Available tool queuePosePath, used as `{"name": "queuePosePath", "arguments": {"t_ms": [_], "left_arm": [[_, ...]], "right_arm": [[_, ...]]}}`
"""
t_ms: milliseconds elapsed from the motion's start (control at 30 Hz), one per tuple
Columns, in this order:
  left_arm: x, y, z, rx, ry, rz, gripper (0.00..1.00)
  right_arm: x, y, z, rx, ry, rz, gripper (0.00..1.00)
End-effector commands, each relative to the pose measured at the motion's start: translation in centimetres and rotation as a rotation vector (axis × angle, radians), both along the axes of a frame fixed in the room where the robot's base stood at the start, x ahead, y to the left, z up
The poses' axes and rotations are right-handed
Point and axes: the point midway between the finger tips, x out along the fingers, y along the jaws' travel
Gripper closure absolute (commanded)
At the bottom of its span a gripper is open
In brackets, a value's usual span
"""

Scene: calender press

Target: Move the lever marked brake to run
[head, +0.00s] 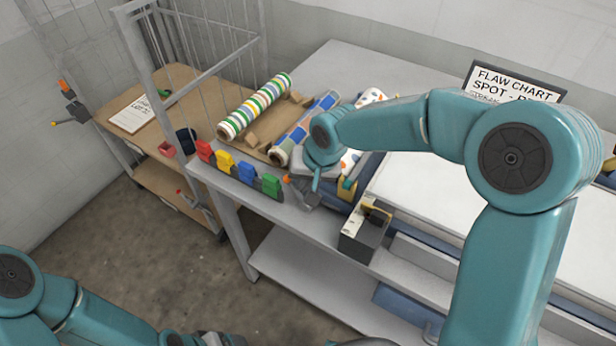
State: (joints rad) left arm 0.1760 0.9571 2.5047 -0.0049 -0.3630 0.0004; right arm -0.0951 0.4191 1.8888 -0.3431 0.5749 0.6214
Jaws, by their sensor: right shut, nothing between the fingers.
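No marking reading brake or run can be made out, so I cannot tell for certain which part is the lever. A dark box with a pale top plate (362,234) sits on the front edge of the grey table; its small markings are unreadable. A small orange tip (287,179) shows just left of my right gripper (306,196); I cannot tell what it belongs to. My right gripper is shut and empty, pointing down over the table's front edge, left of the dark box and apart from it. My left gripper (212,339) is cut off at the bottom edge.
Red, yellow, blue and green blocks (225,161) line the table's front edge. Patterned rolls (254,107) lie behind them. A wire cage cart (150,70) stands at left. A small wall box (76,110) has orange and yellow knobs. The floor (150,240) in front is clear.

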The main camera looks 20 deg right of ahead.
Motion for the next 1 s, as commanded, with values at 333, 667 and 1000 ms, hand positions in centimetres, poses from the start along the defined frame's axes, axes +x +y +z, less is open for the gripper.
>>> {"name": "queuePosePath", "arguments": {"t_ms": [333,667,1000], "left_arm": [[0.0,0.0,-0.8,0.000,0.001,0.000,0.14],[0.0,0.0,-1.2,0.000,0.000,0.000,0.14],[0.0,0.0,-1.4,0.000,0.000,0.000,0.14]], "right_arm": [[0.8,0.6,-0.2,-0.010,0.010,-0.001,1.00],[0.3,0.2,-0.3,-0.009,0.009,-0.002,1.00],[-0.5,-0.5,0.0,-0.009,0.010,-0.001,1.00]]}}
